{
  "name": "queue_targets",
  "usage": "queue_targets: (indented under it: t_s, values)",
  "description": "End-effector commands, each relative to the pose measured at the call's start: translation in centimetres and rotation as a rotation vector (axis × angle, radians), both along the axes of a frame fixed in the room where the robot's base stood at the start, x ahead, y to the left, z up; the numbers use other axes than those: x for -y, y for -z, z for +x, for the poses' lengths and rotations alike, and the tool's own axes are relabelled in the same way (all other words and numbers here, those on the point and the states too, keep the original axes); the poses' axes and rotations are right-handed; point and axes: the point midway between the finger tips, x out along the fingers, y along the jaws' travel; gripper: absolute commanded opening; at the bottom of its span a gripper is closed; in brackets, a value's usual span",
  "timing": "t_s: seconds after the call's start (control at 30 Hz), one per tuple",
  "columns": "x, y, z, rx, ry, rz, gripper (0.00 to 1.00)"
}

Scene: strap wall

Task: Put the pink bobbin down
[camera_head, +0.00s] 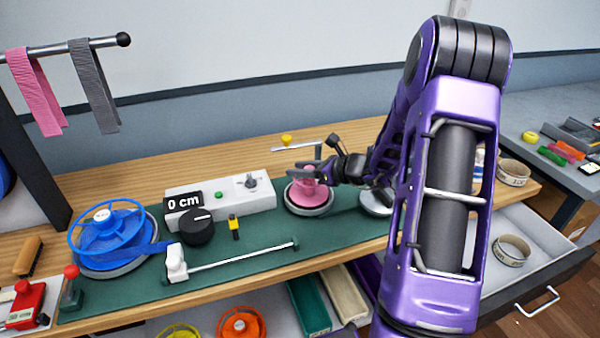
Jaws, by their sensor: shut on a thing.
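The pink bobbin (307,194) is at the right part of the green mat, over a round grey-rimmed base (309,211). My gripper (309,174) reaches in from the right and is shut on the top of the pink bobbin. The bobbin looks upright. Whether it touches the base under it, I cannot tell. My purple arm hides part of the bench to the right.
A white box (222,195) with a "0 cm" display stands left of the bobbin. A blue reel (107,235) sits further left. A silver disc (375,202) lies to the right. An open drawer (530,262) is at the right.

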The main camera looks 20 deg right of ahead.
Motion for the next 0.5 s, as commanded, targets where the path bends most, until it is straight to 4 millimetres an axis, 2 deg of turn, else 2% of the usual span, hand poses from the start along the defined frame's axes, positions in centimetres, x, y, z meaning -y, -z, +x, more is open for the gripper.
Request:
queue_targets:
  t_s: [0.07, 0.4, 0.43, 0.5]
  values:
    - [-0.01, 0.77, 0.01, 0.0, -0.001, 0.0, 0.0]
    - [0.0, 1.21, 0.01, 0.002, -0.001, -0.001, 0.0]
    - [0.01, 1.09, 0.01, 0.001, 0.0, -0.001, 0.4]
    - [0.0, 1.04, -0.01, 0.001, 0.0, -0.001, 0.52]
